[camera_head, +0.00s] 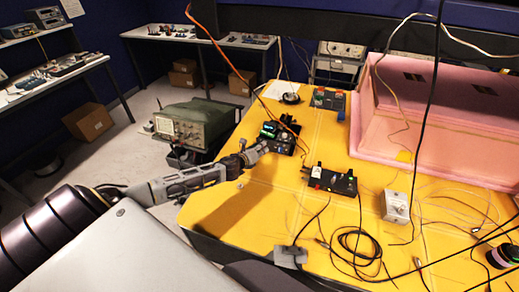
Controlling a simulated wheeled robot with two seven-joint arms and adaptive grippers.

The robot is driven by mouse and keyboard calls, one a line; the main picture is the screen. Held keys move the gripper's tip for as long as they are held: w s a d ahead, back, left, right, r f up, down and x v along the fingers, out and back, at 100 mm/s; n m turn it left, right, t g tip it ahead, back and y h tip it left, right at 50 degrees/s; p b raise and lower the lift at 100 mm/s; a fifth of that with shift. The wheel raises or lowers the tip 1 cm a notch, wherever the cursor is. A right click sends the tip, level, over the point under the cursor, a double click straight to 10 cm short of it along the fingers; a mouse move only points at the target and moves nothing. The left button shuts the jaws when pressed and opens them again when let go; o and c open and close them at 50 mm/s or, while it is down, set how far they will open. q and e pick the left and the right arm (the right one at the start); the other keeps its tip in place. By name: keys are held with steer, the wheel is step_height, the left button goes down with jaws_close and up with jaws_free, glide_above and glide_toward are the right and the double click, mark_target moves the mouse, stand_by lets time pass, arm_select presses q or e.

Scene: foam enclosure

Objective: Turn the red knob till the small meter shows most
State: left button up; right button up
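A black instrument (284,138) with knobs stands on the yellow table, left of its middle. My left gripper (260,150) is at its near left side, seemingly touching or very close to it. The fingertips are small and dark, so I cannot tell whether they are open or shut. A red knob and the small meter's needle cannot be made out for certain; the gripper may hide part of the instrument's face. A second black box (331,181) with small coloured parts lies nearer. My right gripper is not in view.
The yellow table (235,215) carries a small grey metal box (396,206), loose black cables (357,245) and thin wires. A pink foam enclosure (430,150) stands at the right. A green oscilloscope (194,124) stands left of the table. Cables hang down from above.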

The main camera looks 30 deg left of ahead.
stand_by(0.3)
arm_select(q)
jaws_close()
steer(key=shift+f, duration=0.1)
steer(key=n+b, duration=0.1)
steer(key=b, duration=0.1)
steer(key=n+h+b, duration=0.1)
steer(key=shift+a+f+t+b, duration=0.15)
steer(key=shift+f+t+b, duration=0.1)
steer(key=shift+t+b, duration=0.15)
steer(key=shift+n+t+h+b, duration=0.4)
steer(key=shift+n+h+b, duration=0.2)
steer(key=shift+n+b, duration=0.75)
steer(key=shift+r, duration=0.1)
jaws_free()
steer(key=shift+a, duration=0.1)
